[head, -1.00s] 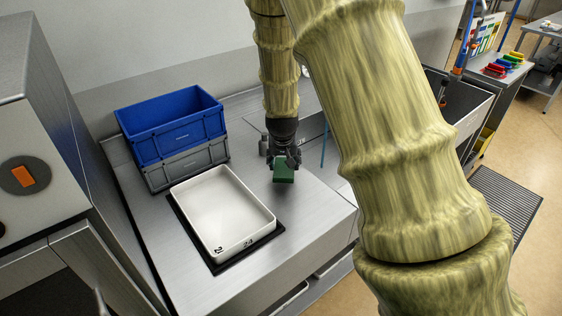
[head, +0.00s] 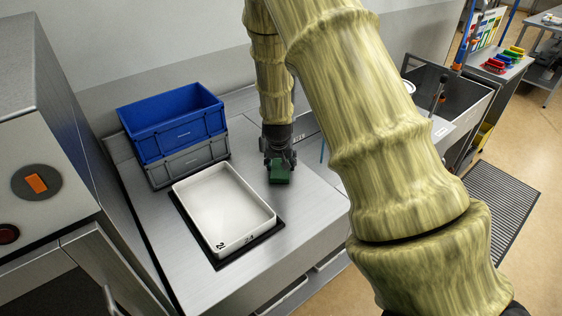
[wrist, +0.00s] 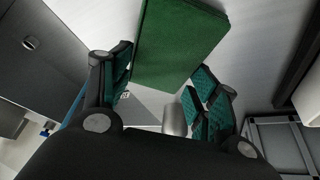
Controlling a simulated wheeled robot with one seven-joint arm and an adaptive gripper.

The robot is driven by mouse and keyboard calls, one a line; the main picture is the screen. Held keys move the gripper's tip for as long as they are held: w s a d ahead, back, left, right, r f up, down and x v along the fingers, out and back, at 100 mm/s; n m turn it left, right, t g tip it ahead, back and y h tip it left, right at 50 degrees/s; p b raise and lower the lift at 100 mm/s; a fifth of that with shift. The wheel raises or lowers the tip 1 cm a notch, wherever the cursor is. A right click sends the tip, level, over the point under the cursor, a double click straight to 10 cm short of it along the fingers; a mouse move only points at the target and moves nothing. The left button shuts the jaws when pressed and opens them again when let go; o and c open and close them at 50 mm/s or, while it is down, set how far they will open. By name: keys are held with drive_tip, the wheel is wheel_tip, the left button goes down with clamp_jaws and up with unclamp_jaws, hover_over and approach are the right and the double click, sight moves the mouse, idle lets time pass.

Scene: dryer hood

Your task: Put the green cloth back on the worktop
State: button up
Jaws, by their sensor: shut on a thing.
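The green cloth (head: 279,175) is a folded, block-like piece held at the tip of my gripper (head: 279,160). In the wrist view the cloth (wrist: 178,42) sits between the two teal-padded fingers of my gripper (wrist: 165,75), which is shut on it. In the head view the cloth is over the bare steel worktop (head: 308,215), right of the white tray. I cannot tell whether its underside touches the worktop.
A white tray (head: 222,205) on a dark base lies left of the cloth. A blue crate (head: 175,130) stacked on a grey crate (head: 190,165) stands behind it. The worktop in front of and right of the cloth is clear.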

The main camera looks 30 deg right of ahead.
sight(279, 175)
drive_tip(key=o, duration=1.4)
drive_tip(key=shift+f, duration=0.1)
drive_tip(key=shift+c, duration=0.2)
drive_tip(key=shift+r, duration=0.2)
drive_tip(key=b+v, duration=0.2)
drive_tip(key=v, duration=0.9)
drive_tip(key=shift+s+r+b, duration=0.15)
drive_tip(key=shift+r+b, duration=0.2)
drive_tip(key=shift+r, duration=0.05)
drive_tip(key=shift+a, duration=0.1)
